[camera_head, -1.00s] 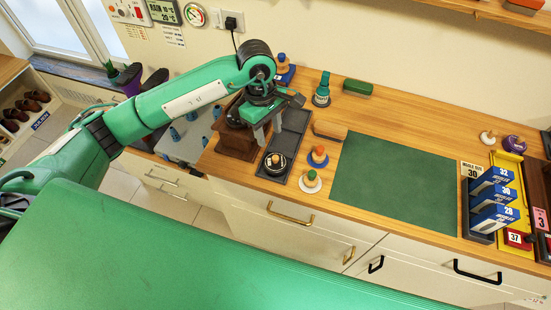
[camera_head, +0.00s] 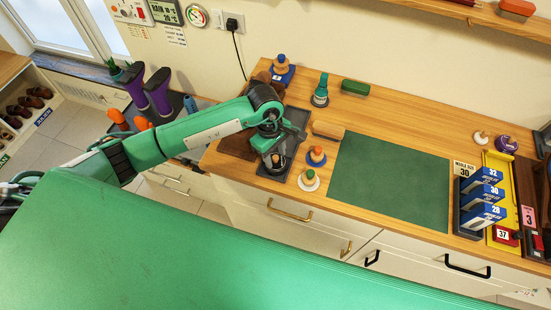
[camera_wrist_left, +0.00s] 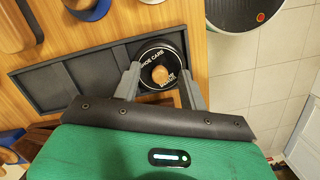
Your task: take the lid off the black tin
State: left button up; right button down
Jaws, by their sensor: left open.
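The black tin (camera_wrist_left: 144,52) sits in the end compartment of a dark grey tray (camera_wrist_left: 60,85), seen in the left wrist view. Its round black lid has white lettering around a wooden knob (camera_wrist_left: 160,75). My left gripper (camera_wrist_left: 161,80) is open, pointing down over the tin, with one finger on each side of the knob in the picture. I cannot tell whether the fingers touch the lid. In the head view my left gripper (camera_head: 275,158) covers most of the tin at the near end of the tray. My right gripper is not in view.
Two knobbed items, one with an orange top (camera_head: 316,155) and one with a green top (camera_head: 309,178), stand right of the tray. A wooden-backed brush (camera_head: 328,130) lies beyond them. A green mat (camera_head: 390,182) is clear. Blue boxes (camera_head: 483,195) stand far right.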

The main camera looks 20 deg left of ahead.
pick_arm(q)
jog(key=shift+c, duration=0.2)
grip_shut()
